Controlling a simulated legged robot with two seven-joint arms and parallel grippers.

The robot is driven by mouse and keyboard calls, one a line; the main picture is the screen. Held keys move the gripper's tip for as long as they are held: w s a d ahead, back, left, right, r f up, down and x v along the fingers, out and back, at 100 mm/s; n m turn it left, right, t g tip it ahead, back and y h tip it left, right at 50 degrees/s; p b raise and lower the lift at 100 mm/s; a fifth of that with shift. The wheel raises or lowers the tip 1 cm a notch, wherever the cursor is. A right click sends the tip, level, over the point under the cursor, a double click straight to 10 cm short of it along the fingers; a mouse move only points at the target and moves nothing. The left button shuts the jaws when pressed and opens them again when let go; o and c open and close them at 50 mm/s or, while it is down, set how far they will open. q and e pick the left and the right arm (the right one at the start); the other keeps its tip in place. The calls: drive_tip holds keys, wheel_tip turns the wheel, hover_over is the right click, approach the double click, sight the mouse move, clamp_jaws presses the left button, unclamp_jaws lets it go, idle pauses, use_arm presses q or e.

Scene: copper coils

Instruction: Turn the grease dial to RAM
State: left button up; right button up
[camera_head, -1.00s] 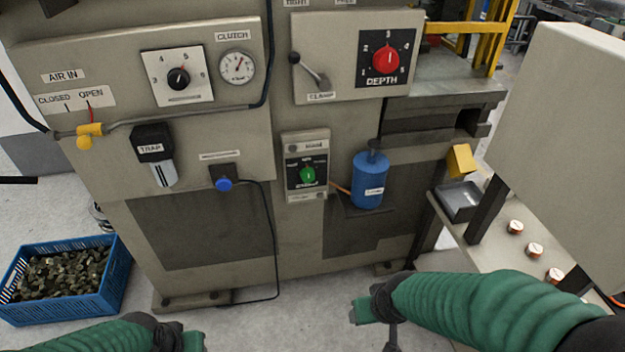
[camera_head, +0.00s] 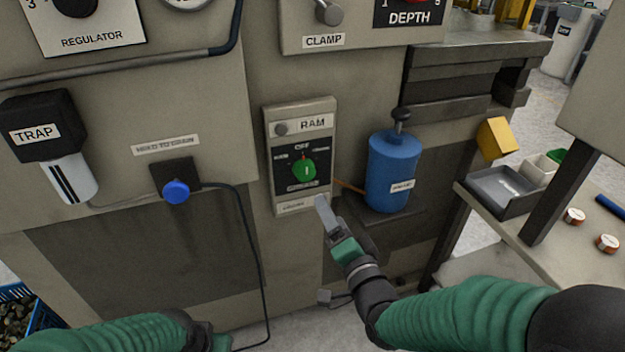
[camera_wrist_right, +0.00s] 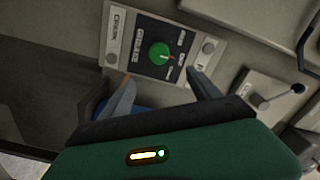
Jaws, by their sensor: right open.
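The green dial (camera_head: 304,170) sits on a black plate on a panel of the machine front, below a RAM label (camera_head: 314,124). Its light mark looks roughly upright, toward the OFF word; the side words are too small to read surely. The dial also shows in the right wrist view (camera_wrist_right: 159,54). My right gripper (camera_head: 325,208) is just below and right of the panel's lower end, apart from the dial. In the right wrist view its two fingers (camera_wrist_right: 160,79) are spread with nothing between them. My left gripper (camera_head: 218,342) is at the bottom edge, its fingers mostly cut off.
A blue canister (camera_head: 392,172) stands on a small shelf just right of the panel, with an orange line running to it. A blue button (camera_head: 176,191) with a black cable is to the left. A grey tray (camera_head: 500,192) sits on the side table at right.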

sight(307, 176)
drive_tip(key=b+x, duration=0.1)
drive_tip(key=x, duration=0.8)
drive_tip(key=b+x, duration=0.1)
drive_tip(key=x, duration=0.4)
drive_tip(key=shift+a+f+b, duration=0.3)
drive_tip(key=shift+a+b, duration=0.05)
drive_tip(key=shift+a, duration=0.05)
drive_tip(key=shift+w+d, duration=0.1)
drive_tip(key=shift+w, duration=0.35)
drive_tip(key=shift+r, duration=0.1)
drive_tip(key=c, duration=1.3)
drive_tip(key=shift+c, duration=0.3)
